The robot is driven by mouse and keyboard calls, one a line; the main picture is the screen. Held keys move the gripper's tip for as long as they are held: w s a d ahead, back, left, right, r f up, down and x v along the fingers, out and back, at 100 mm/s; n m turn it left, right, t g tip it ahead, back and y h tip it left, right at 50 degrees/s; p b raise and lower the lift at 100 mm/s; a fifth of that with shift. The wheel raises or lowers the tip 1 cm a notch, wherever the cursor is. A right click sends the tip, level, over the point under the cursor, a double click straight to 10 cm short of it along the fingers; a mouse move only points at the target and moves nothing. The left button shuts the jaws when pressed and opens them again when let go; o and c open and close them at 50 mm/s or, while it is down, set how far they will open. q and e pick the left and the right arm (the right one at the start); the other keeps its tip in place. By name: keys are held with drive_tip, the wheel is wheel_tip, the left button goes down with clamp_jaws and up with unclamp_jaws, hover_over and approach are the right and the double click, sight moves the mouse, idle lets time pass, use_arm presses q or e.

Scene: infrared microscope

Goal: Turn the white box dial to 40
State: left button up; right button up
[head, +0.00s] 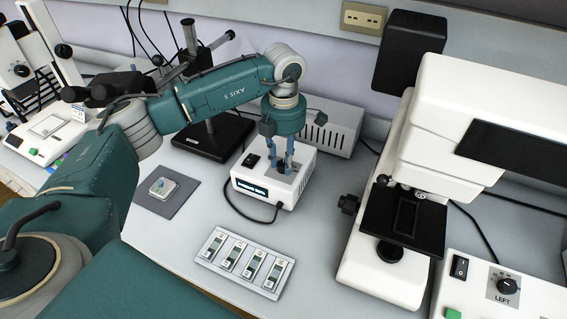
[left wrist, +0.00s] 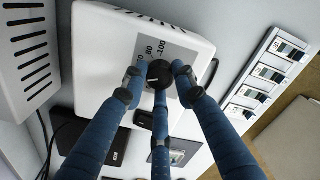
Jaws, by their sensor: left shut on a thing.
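The white box (head: 262,197) stands mid-table with a dark display on its front and a black switch on top. Its black dial (left wrist: 160,74) sits on a grey scale plate (left wrist: 168,50); the marks 70, 80 and 100 can be read in the left wrist view. My left gripper (head: 287,161) reaches down from above onto the box top. In the left wrist view its blue fingers (left wrist: 159,85) are closed around the dial from several sides. The dial's pointer and the display's reading are too small to tell. My right gripper is not in view.
A vented white unit (head: 331,131) stands close behind the box. A slide tray (head: 243,261) lies in front, and a grey mat (head: 182,207) with a small dish lies left. A large white microscope (head: 380,255) stands right. A black cable curves before the box.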

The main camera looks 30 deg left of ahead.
sight(284, 163)
use_arm(q)
drive_tip(key=shift+w+r+m+b, duration=0.1)
drive_tip(key=shift+m+b, duration=0.25)
drive_tip(key=shift+m, duration=0.45)
drive_tip(key=o, duration=1.2)
wheel_tip(284, 163, up, 12)
